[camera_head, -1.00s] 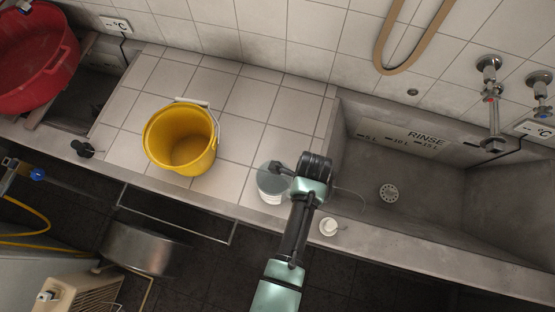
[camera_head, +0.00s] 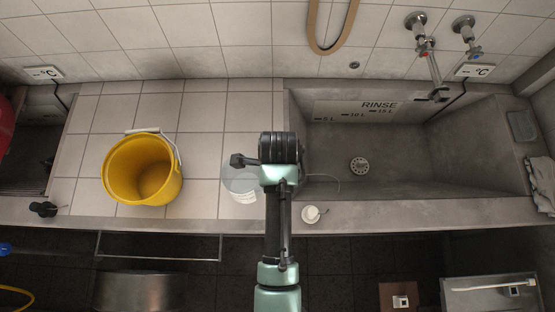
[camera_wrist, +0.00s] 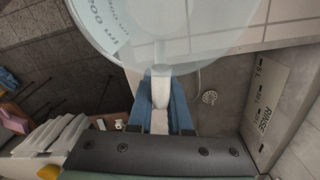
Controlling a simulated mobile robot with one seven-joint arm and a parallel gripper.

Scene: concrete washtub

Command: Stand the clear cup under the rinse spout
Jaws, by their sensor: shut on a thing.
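The clear cup (camera_head: 240,184) shows left of my wrist in the head view, over the front right part of the tiled counter. Its see-through body with pale markings fills the top of the wrist view (camera_wrist: 185,30). My gripper (camera_wrist: 160,100) has blue fingers shut on the cup's whitish handle. In the head view my wrist hides the fingers. I cannot tell whether the cup touches the tiles. The rinse spout (camera_head: 437,78) comes down from the wall taps over the back of the concrete basin (camera_head: 410,165), right of my arm.
A yellow bucket (camera_head: 143,170) stands on the tiles at left. A small white object (camera_head: 312,214) sits on the basin's front rim. The basin floor around the drain (camera_head: 359,166) is clear. A tan hose (camera_head: 331,40) hangs on the wall. A grey cloth (camera_head: 542,183) lies at far right.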

